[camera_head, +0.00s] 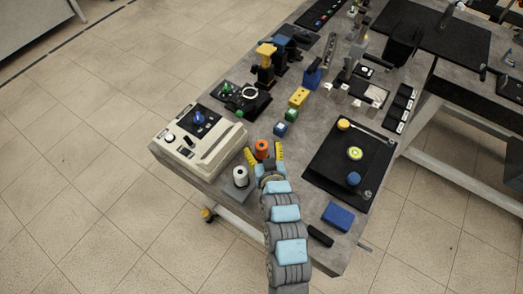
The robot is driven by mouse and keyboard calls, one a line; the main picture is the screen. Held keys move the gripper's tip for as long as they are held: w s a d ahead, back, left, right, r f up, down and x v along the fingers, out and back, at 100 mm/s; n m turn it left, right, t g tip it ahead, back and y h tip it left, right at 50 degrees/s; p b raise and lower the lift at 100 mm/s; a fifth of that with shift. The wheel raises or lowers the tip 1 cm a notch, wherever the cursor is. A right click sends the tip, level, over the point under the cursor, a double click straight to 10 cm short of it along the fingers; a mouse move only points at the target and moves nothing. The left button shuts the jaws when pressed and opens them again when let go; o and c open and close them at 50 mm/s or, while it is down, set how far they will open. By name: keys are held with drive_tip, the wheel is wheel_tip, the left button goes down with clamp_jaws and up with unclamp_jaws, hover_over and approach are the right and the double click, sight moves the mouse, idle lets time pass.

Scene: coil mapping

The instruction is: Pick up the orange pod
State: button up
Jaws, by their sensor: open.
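The orange pod (262,148) stands near the front left part of the grey table, with a dark opening on its top. My gripper (265,154) is open. Its yellow fingers are on either side of the orange pod, one to the left and one to the right. The pod shows between them, and its lower part is hidden by my gripper. Whether either finger touches the pod cannot be told.
A white spool (240,174) on a grey base stands just left of my wrist. A beige console (207,142) is further left. A black board (334,170) lies right.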

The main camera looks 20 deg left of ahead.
sight(261, 147)
drive_tip(key=shift+x, duration=1.2)
clamp_jaws()
drive_tip(key=shift+r, duration=0.1)
drive_tip(key=r, duration=0.4)
drive_tip(key=shift+s+d+r, duration=0.1)
drive_tip(key=shift+s+d, duration=0.05)
drive_tip(key=shift+s, duration=0.2)
drive_tip(key=s+d+r+p, duration=0.3)
drive_tip(key=s+r+p, duration=0.5)
drive_tip(key=s+p, duration=0.4)
drive_tip(key=shift+s+r+p, duration=0.3)
drive_tip(key=shift+r+p, duration=0.05)
drive_tip(key=shift+p, duration=0.05)
